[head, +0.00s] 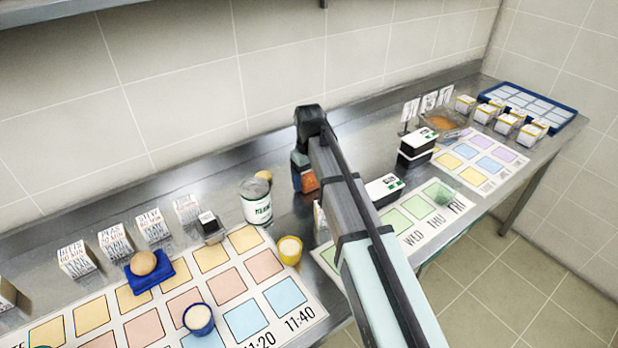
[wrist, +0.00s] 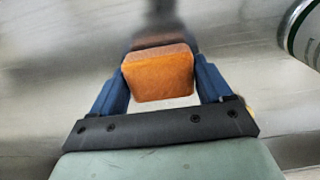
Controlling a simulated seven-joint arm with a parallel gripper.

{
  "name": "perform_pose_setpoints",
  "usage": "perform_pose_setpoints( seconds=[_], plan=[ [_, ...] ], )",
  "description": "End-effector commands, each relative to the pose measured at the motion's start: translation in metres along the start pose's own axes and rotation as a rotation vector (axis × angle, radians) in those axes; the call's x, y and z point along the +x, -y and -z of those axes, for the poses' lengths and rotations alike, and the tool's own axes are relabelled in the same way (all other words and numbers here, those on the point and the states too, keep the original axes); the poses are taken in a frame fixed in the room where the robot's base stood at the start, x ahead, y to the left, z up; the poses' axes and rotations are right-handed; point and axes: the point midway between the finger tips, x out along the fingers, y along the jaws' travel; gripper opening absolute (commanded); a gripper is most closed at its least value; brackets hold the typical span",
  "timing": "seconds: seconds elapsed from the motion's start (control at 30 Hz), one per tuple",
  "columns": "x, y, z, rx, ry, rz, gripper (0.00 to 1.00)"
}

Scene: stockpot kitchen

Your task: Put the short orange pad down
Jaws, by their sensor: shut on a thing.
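The short orange pad (wrist: 158,75) is a small orange block with a rounded top edge, held between the blue fingers of my gripper (wrist: 162,88). In the wrist view, the steel counter (wrist: 60,60) lies beneath it with a dark reflection beyond the pad. I cannot tell whether the pad touches the counter. In the head view, the pad (head: 309,182) shows as a small orange patch at my gripper (head: 303,180), at the middle of the counter and partly hidden by my arm. My gripper is shut on the pad.
A white can (head: 256,202) stands just left of my gripper, with a small tan round thing (head: 264,176) behind it. A yellow cup (head: 289,251) stands nearer the front. A black-and-white box (head: 384,190) is to the right. Bare counter lies behind my gripper.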

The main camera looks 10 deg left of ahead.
Motion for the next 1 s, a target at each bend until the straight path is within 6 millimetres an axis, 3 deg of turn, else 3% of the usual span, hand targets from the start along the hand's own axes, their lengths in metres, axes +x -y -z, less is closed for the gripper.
perform_pose_setpoints(
  seconds=[0.33, 0.37, 0.57, 0.87, 1.0],
  plan=[
    [0.003, 0.000, 0.000, 0.000, -0.001, 0.000, 0.49],
    [0.003, 0.000, 0.000, 0.000, -0.001, 0.000, 0.80],
    [0.002, 0.000, 0.000, 0.000, -0.001, 0.000, 0.99],
    [0.000, 0.000, 0.000, 0.000, -0.001, 0.000, 1.00],
    [-0.010, 0.000, 0.001, 0.000, -0.002, -0.001, 1.00]
  ],
)
